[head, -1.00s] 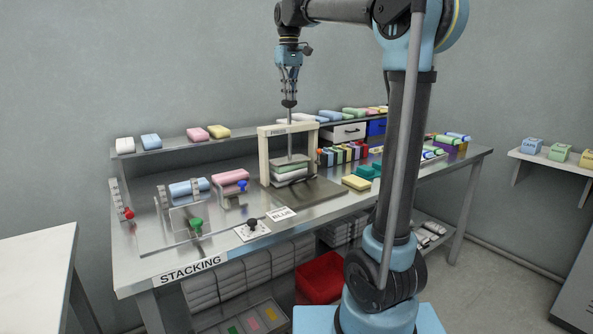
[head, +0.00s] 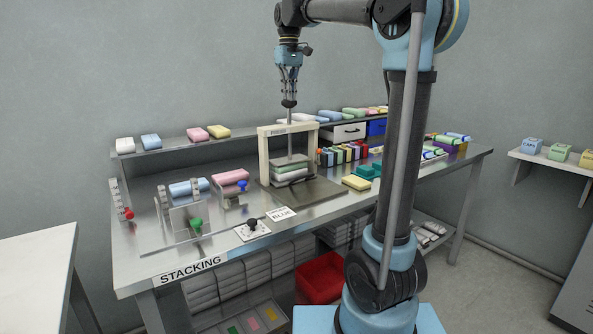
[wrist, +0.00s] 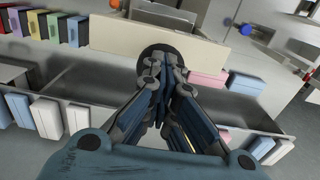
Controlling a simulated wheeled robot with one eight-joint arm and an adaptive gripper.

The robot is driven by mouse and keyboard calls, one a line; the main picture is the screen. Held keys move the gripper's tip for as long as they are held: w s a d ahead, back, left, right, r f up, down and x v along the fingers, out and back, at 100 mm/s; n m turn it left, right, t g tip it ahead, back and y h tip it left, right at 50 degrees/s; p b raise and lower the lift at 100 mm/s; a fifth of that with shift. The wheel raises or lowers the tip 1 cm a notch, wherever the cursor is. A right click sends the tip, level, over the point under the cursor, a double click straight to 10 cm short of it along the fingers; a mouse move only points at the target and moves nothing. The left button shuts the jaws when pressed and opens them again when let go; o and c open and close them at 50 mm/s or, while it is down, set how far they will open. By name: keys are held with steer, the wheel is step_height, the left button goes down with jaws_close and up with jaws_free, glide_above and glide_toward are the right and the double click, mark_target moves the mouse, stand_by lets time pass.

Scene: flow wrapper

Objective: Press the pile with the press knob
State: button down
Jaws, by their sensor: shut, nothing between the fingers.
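The press frame (head: 266,157) is a cream arch on a grey base plate on the steel bench. Its dark press knob (head: 289,103) tops a rod through the crossbar; in the wrist view the knob (wrist: 160,52) is a dark disc just beyond my fingertips. The press plate rests on the pile (head: 290,175) of green and white packs under the arch. My gripper (head: 289,95) points down, shut and empty, directly over the knob and seemingly touching it. The exact contact is hidden by the fingers. In the wrist view my gripper (wrist: 165,75) covers part of the knob.
A back shelf (head: 185,143) with soft packs runs behind the press. A yellow pack (head: 356,183) and teal packs lie right of it. Red, green and blue small knobs stand at the left. A red bin (head: 321,278) sits below the bench.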

steer(key=shift+s+f, duration=0.1)
step_height(320, 180, up, 16)
steer(key=shift+f, duration=0.2)
stand_by(1.3)
steer(key=s+d+f+m+t, duration=0.1)
steer(key=s+d+f+m, duration=0.1)
steer(key=s+d+f, duration=0.75)
steer(key=s+d+f+m, duration=0.1)
steer(key=s+d+f, duration=0.3)
steer(key=f, duration=1)
steer(key=s+d+f+m+t, duration=0.15)
steer(key=s+d+f, duration=0.35)
steer(key=s+f, duration=0.5)
steer(key=s+d+f+m, duration=0.1)
steer(key=s+f, duration=0.3)
steer(key=f, duration=0.6)
steer(key=s+d+f+m, duration=0.1)
steer(key=s+f, duration=0.3)
steer(key=f, duration=0.6)
steer(key=shift+d, duration=0.5)
steer(key=shift+f, duration=0.1)
